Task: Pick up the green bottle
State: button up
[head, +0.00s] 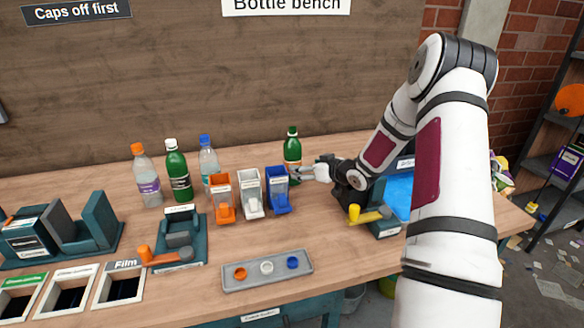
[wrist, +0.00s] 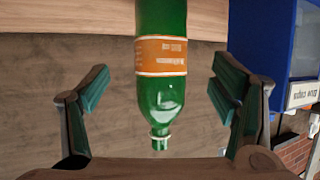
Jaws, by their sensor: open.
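A green bottle (head: 292,158) stands upright at the back of the bench, right behind the blue cap dispenser. In the wrist view the green bottle (wrist: 163,95) appears upside down, with an orange label and a light ring at its neck. My gripper (head: 303,173) is beside this bottle on its right. In the wrist view my gripper (wrist: 160,80) is open, with one finger on each side of the bottle and visible gaps to both. A second green bottle (head: 178,172) with a white cap and dark label stands farther left.
Clear bottles with an orange cap (head: 147,177) and a blue cap (head: 208,160) stand at the left. Orange (head: 222,198), white (head: 250,193) and blue (head: 277,190) dispensers stand close in front of the bottles. A grey tray (head: 300,281) with caps lies in front.

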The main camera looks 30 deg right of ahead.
jog(key=shift+w+a+f, duration=0.1)
jog(key=shift+w+f, duration=0.65)
jog(key=shift+f, duration=0.1)
jog(key=shift+b+x, duration=0.3)
jog(key=shift+x, duration=2.65)
jog(key=c, duration=1.3)
